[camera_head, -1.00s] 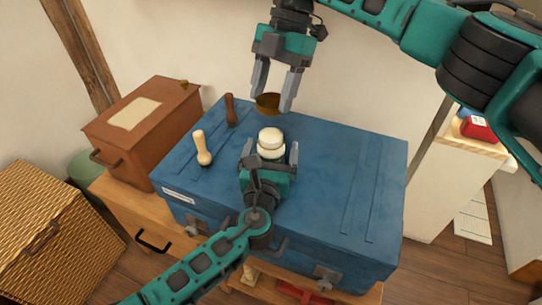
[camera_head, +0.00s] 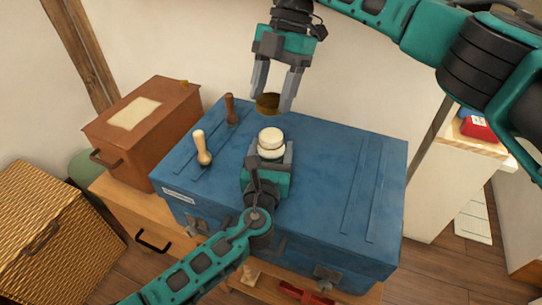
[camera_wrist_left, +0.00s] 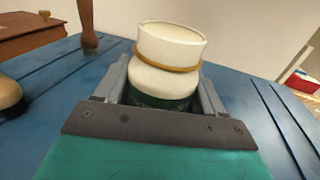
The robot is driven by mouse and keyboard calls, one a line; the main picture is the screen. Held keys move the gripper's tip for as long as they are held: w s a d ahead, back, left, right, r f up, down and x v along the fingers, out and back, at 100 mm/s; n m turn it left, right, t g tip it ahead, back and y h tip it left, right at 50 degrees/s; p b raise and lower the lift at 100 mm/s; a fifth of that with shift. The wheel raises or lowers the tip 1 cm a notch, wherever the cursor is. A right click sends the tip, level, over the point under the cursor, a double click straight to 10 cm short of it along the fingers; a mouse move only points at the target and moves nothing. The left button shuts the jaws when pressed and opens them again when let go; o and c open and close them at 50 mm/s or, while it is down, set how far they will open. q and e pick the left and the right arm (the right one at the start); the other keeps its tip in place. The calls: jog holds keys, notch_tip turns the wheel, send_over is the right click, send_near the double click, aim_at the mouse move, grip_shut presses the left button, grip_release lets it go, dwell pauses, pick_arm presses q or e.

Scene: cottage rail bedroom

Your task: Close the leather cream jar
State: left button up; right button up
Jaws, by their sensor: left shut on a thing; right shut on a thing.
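The leather cream jar (camera_head: 271,137) stands on the blue chest and also shows close up in the left wrist view (camera_wrist_left: 168,80). It has a pale top part, a thin gold ring, a pale shoulder and a dark green lower body. My left gripper (camera_head: 268,156) is shut around its lower body, which the fingers and palm partly hide. My right gripper (camera_head: 271,101) points down behind the jar, shut on a brown-gold round lid (camera_head: 267,104). The lid is apart from the jar, beyond it in the head view.
On the blue chest (camera_head: 325,190), a pale wooden-handled tool (camera_head: 202,148) and a dark wooden handle (camera_head: 230,109) stand left of the jar. A brown box (camera_head: 140,120) sits further left. The chest's right side is clear.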

pick_arm(q)
jog(key=shift+c, duration=0.6)
pick_arm(e)
send_over(269, 134)
jog(key=shift+d+f, duration=0.2)
jog(key=shift+f, duration=1.05)
jog(key=shift+d+f, duration=0.15)
jog(key=shift+f, duration=1.05)
jog(key=shift+f, duration=0.9)
jog(key=shift+f, duration=0.55)
pick_arm(q)
grip_shut()
pick_arm(e)
jog(key=m+t, duration=0.1)
jog(key=m, duration=0.2)
jog(key=m+y, duration=0.1)
jog(key=m, duration=0.2)
jog(key=shift+d+t, duration=0.2)
jog(key=shift+t, duration=0.2)
jog(key=m+t, duration=0.1)
jog(key=m, duration=0.2)
jog(key=m+t, duration=0.1)
jog(key=m, duration=0.3)
jog(key=shift+s+t+y, duration=0.15)
jog(key=shift+t+y, duration=0.15)
